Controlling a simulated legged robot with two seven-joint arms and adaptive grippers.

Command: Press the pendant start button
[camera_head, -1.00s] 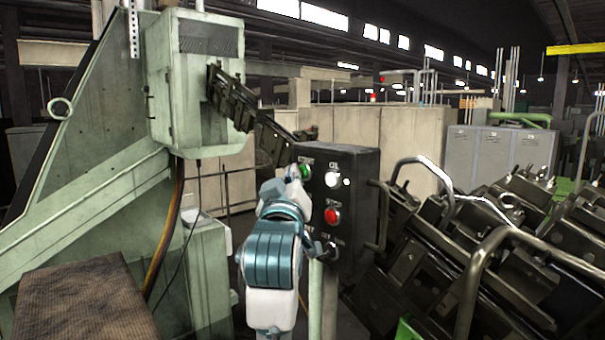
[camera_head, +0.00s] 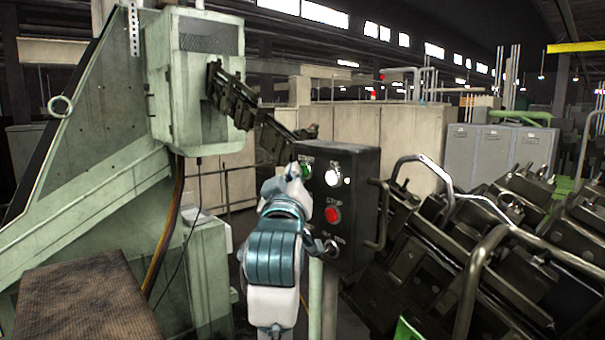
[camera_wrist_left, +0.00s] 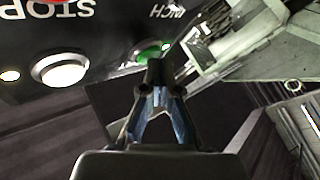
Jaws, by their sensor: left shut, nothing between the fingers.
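The dark pendant box (camera_head: 358,215) stands on a pale post. Its face carries a green button (camera_head: 307,170), a bright white button (camera_head: 335,178) and a red STOP button (camera_head: 333,214). The white button (camera_wrist_left: 60,68) is to the left there. My right gripper is out of view.
A green machine frame (camera_head: 90,190) with a grey-green cabinet (camera_head: 195,80) stands left. Dark machinery with bent metal handles (camera_head: 480,260) crowds the right, close to the pendant. A brown textured surface (camera_head: 80,300) lies at lower left.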

